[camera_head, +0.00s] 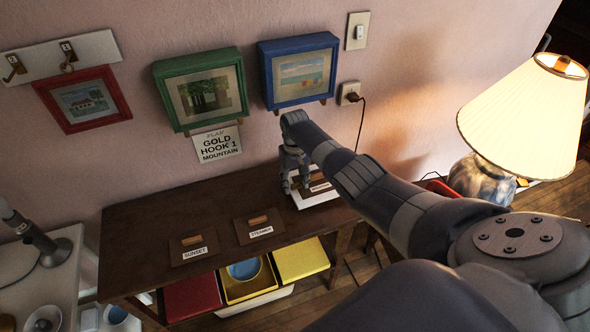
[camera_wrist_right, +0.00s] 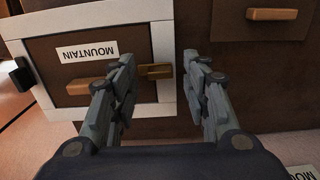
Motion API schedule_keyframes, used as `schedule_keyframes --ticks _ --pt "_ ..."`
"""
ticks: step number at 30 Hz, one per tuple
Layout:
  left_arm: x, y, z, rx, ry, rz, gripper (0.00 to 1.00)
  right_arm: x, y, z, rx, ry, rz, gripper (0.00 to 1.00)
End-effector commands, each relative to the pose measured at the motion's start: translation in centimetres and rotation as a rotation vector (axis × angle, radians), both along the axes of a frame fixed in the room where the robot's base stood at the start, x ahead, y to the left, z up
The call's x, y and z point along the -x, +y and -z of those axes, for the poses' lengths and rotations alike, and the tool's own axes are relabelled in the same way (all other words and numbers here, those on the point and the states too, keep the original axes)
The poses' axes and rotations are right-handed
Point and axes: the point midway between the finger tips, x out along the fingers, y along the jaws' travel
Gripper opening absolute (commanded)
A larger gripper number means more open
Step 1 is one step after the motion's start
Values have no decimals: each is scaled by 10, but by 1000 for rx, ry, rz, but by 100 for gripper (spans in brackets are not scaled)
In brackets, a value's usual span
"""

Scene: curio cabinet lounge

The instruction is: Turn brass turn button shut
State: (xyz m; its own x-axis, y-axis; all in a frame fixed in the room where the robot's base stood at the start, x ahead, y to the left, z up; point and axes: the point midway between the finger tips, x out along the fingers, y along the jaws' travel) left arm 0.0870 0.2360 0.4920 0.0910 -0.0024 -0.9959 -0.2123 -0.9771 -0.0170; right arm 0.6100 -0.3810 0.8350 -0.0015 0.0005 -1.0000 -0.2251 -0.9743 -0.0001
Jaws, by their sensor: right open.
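The brass turn button (camera_wrist_right: 156,71) shows in the right wrist view as a short bar lying across one side of the white frame (camera_wrist_right: 162,45) around the MOUNTAIN panel. One end reaches over the panel (camera_wrist_right: 60,72). My right gripper (camera_wrist_right: 160,66) is open, its two fingers on either side of the button; I cannot tell whether either touches it. In the head view the right gripper (camera_head: 292,186) hangs over the white frame (camera_head: 318,200) and hides much of that panel, and the button cannot be made out there. My left gripper is not in view.
The SUNSET panel (camera_head: 194,247) and STEAMER panel (camera_head: 259,227) lie beside it on the dark wooden cabinet (camera_head: 150,220). A dark block (camera_wrist_right: 21,73) sits on the frame's other side. A lit lamp (camera_head: 525,115) stands at right. Framed pictures hang behind.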

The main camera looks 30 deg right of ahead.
Motion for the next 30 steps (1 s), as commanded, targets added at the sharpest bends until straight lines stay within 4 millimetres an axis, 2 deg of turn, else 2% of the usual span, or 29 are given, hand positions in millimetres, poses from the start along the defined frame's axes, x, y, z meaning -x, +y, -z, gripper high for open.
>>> schedule_keyframes --ticks 7,15,19,24,30 --pt "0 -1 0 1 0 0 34 0 0 -27 2 -5 -2 43" --pt "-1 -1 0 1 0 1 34 -1 -1 -81 1 -6 -1 43" --pt "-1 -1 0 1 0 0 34 -1 -1 -101 1 -5 1 43" --pt "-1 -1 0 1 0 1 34 0 0 -114 1 -1 0 43" --pt "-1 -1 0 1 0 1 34 0 0 -116 0 -1 1 43"
